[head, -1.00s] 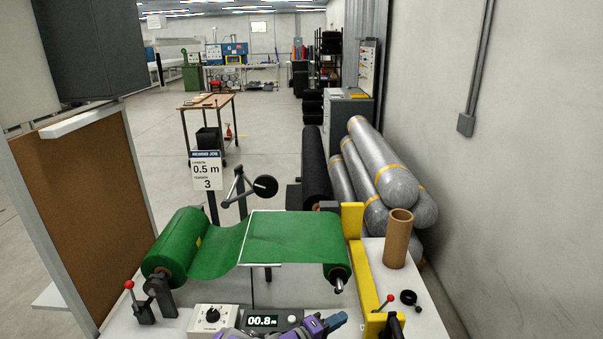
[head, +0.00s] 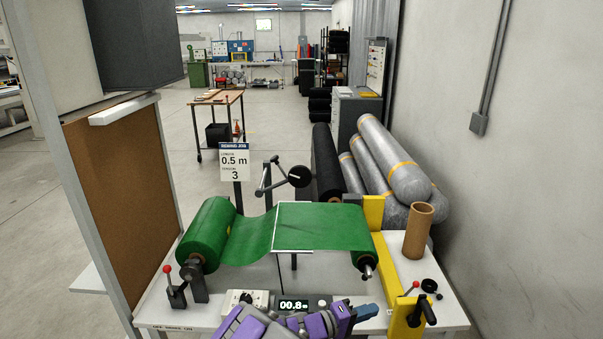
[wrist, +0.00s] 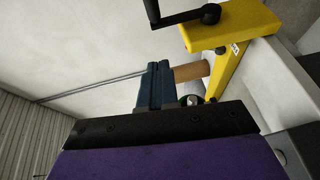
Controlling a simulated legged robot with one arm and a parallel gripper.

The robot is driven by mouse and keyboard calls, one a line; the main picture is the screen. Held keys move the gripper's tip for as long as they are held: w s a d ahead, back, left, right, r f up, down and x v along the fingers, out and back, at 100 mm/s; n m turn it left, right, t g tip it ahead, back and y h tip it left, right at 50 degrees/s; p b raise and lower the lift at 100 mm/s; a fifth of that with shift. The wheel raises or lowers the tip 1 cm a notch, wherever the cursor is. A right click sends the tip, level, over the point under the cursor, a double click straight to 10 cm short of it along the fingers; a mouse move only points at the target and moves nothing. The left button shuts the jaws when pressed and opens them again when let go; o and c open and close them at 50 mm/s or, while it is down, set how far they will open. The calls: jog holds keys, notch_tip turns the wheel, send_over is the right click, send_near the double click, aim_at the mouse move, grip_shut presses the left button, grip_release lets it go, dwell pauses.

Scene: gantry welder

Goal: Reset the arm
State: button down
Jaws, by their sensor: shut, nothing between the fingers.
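My gripper (head: 366,312) is low at the front of the rewinding bench, in front of the counter that reads 00.8. Its blue fingers also show in the wrist view (wrist: 156,86), closed together with nothing between them. The purple arm (head: 285,326) behind it is mine and is folded low across the bottom of the head view. The fingers are apart from the yellow frame (head: 374,215) to their right.
Green sheet (head: 325,228) spans two rollers on the bench. A counter (head: 294,305), a dial box (head: 240,300), red-knobbed levers (head: 167,270) and a cardboard tube (head: 418,232) stand around it. Grey rolls (head: 395,165) lie behind, near the right wall. A brown panel (head: 120,180) stands left.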

jog(key=s+d+r+m+g+y, duration=0.25)
jog(key=s+d+r+g, duration=0.3)
jog(key=s, duration=0.45)
jog(key=s+d+r+m+g+y, duration=0.2)
jog(key=s+d+r+m+g, duration=0.3)
jog(key=s, duration=0.5)
jog(key=s+a+n+t+y, duration=0.1)
jog(key=s+a+n+y, duration=0.1)
jog(key=s+a+y, duration=0.3)
jog(key=s+a+r+n+t+y, duration=0.1)
jog(key=s+a+y, duration=0.5)
jog(key=s, duration=0.8)
jog(key=a, duration=0.2)
jog(key=shift+a+r+n, duration=0.3)
jog(key=shift+a+n, duration=0.05)
jog(key=shift+a, duration=0.05)
